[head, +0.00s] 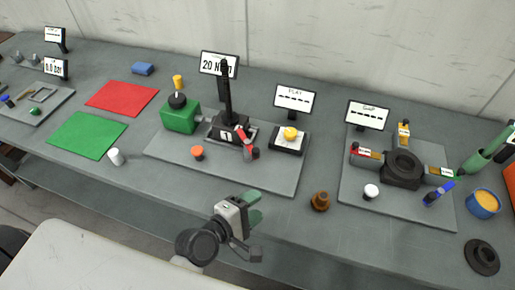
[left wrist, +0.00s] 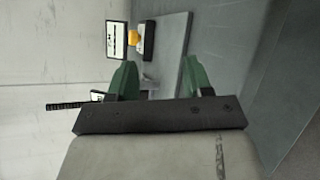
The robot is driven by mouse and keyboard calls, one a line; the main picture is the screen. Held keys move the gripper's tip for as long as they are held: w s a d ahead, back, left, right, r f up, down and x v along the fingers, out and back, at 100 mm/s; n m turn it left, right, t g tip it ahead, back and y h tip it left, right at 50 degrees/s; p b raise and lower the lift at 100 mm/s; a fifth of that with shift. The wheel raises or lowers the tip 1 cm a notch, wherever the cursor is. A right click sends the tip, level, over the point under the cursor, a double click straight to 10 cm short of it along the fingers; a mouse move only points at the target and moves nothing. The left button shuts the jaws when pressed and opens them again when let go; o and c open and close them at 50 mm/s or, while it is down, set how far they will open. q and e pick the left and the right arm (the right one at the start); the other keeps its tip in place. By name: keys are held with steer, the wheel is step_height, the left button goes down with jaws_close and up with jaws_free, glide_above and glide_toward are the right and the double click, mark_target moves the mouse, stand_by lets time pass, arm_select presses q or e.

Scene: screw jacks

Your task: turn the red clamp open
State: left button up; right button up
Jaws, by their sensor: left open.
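The red-ended clamp (head: 365,154) sits on the left side of a black round fixture (head: 403,167) on the right-hand grey board. A yellow-topped clamp (head: 404,133) stands behind the fixture, and a blue handle (head: 438,193) is at its right front. My left gripper (head: 255,206) is open and empty above the table's front edge, well left of the red clamp. Its two green fingers also show apart in the left wrist view (left wrist: 155,78). A green tapered part at the right edge (head: 486,152) looks like a finger of my right gripper; its opening is cut off.
The middle board (head: 280,178) carries a black upright stand (head: 227,100), a red-headed lever (head: 247,148), a green block (head: 180,117) and a yellow button (head: 291,133).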

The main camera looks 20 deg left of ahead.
mark_target(254, 153)
arm_select(q)
steer(key=w+a+r+n+t+y, duration=0.1)
steer(key=w+n+y, duration=0.1)
steer(key=w+n, duration=0.3)
steer(key=w+a+n+t+y+p, duration=0.1)
steer(key=w+n+t+y, duration=0.1)
steer(key=w+n, duration=0.3)
steer(key=w+a+r+n+t+y+p, duration=0.1)
steer(key=w+n, duration=0.3)
steer(key=n, duration=0.5)
steer(key=shift+w+a+r+t+y, duration=0.3)
steer(key=shift+w+a+t+y, duration=0.1)
steer(key=shift+t+y, duration=0.25)
arm_select(e)
steer(key=shift+w+d+r, duration=0.1)
steer(key=shift+d+r, duration=0.15)
steer(key=shift+r, duration=0.25)
steer(key=shift+d+r, duration=0.2)
steer(key=shift+r, duration=0.3)
arm_select(q)
steer(key=c, duration=0.9)
arm_select(e)
steer(key=shift+a, duration=0.1)
